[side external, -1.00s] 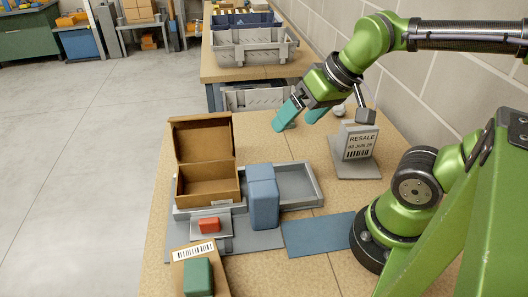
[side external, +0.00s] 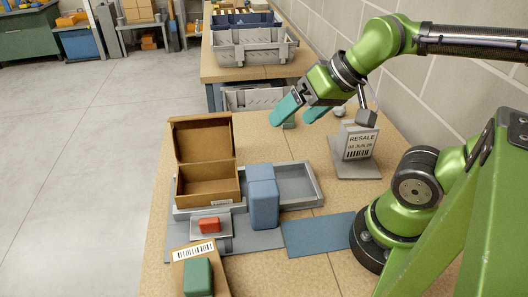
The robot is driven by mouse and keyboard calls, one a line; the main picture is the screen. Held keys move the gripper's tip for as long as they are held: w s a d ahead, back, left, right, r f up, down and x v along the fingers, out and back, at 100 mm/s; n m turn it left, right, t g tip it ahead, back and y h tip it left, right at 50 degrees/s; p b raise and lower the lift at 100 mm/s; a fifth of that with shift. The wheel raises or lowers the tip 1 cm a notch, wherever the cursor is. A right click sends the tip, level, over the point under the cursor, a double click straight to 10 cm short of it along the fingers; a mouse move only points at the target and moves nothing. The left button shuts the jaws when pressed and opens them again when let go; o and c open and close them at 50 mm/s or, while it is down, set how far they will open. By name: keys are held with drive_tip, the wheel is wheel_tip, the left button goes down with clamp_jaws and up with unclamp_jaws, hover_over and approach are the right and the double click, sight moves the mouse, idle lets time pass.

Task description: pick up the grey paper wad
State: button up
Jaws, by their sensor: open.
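My gripper (side external: 296,113) is above the far end of the table, to the left of the wad. Its two teal fingers are spread apart with nothing between them, pointing down and left. A small green thing (side external: 289,123) shows just under the fingers; its shape is mostly hidden.
An open cardboard box (side external: 207,183), a blue block (side external: 263,200) and a grey tray (side external: 316,182) stand mid-table. A red block (side external: 209,225) and a green block (side external: 198,277) are nearer. Grey crates (side external: 252,50) stand beyond.

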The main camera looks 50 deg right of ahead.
drive_tip(key=c, duration=0.5)
drive_tip(key=m+g+h, duration=0.3)
drive_tip(key=m+h, duration=0.1)
drive_tip(key=m, duration=1.4)
approach(344, 106)
drive_tip(key=shift+t, duration=0.4)
drive_tip(key=x, duration=0.4)
drive_tip(key=shift+s+f, duration=0.2)
drive_tip(key=shift+x, duration=3.05)
